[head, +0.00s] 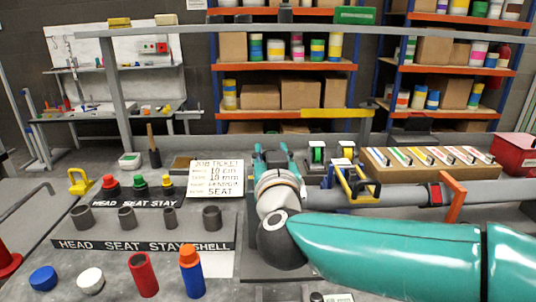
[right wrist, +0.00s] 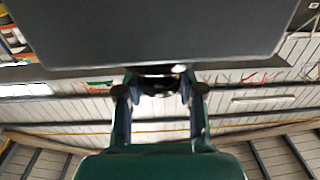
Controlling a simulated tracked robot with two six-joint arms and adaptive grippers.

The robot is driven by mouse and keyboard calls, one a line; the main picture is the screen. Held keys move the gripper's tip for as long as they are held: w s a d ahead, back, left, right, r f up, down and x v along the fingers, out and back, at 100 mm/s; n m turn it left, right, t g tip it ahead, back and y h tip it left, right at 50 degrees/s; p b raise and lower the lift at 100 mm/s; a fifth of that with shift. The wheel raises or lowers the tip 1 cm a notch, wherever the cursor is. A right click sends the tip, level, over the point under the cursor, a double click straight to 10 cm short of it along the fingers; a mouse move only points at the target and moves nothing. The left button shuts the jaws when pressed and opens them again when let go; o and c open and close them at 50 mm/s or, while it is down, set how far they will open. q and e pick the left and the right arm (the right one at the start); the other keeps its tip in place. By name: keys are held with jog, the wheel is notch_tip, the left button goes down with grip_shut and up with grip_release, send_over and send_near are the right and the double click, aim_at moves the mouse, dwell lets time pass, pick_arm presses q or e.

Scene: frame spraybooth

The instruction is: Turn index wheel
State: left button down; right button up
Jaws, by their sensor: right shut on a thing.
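My right gripper (head: 272,157) reaches away from me over the bench, on the teal arm that comes in from the right. In the right wrist view, its two fingers (right wrist: 160,92) are shut on a small dark round part (right wrist: 160,80) under the edge of a broad dark grey plate (right wrist: 160,30). This part looks like the index wheel, but only a little of it shows. In the head view the gripper and my arm hide the wheel. My left gripper is in neither view.
A job ticket (head: 217,178) stands left of my gripper. A labelled rack (head: 140,244) with several grey cups is at the front left. Red and blue-orange bottles (head: 191,272) stand before it. A grey pipe (head: 400,197) and yellow-handled frame (head: 353,184) lie right.

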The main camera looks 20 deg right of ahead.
jog(key=shift+n+y, duration=0.3)
jog(key=shift+y, duration=0.2)
jog(key=shift+n+y, duration=0.3)
jog(key=shift+y, duration=0.1)
jog(key=shift+d+n+t+y+b, duration=0.1)
jog(key=shift+n+t+y+b, duration=0.2)
jog(key=shift+n+y+b, duration=0.55)
jog(key=n+y+b, duration=0.1)
jog(key=y+b, duration=0.2)
jog(key=b, duration=0.2)
jog(key=n+g+y+b, duration=0.1)
jog(key=n+y+b, duration=0.1)
jog(key=b, duration=0.4)
jog(key=f+n+y+b, duration=0.1)
jog(key=n+y+b, duration=0.1)
jog(key=b, duration=0.4)
jog(key=shift+w+g+y, duration=0.25)
jog(key=shift+g+y, duration=0.15)
jog(key=shift+y, duration=0.45)
jog(key=shift+r+n+g+y+b, duration=0.15)
jog(key=shift+n+g+y+b, duration=0.35)
jog(key=shift+y+b, duration=0.2)
jog(key=shift+r+n+g+y, duration=0.1)
jog(key=shift+n+g+y, duration=0.3)
jog(key=shift+n+y, duration=0.2)
jog(key=shift+s+n+g+y, duration=0.1)
jog(key=shift+n+g+y, duration=0.2)
jog(key=shift+y, duration=0.1)
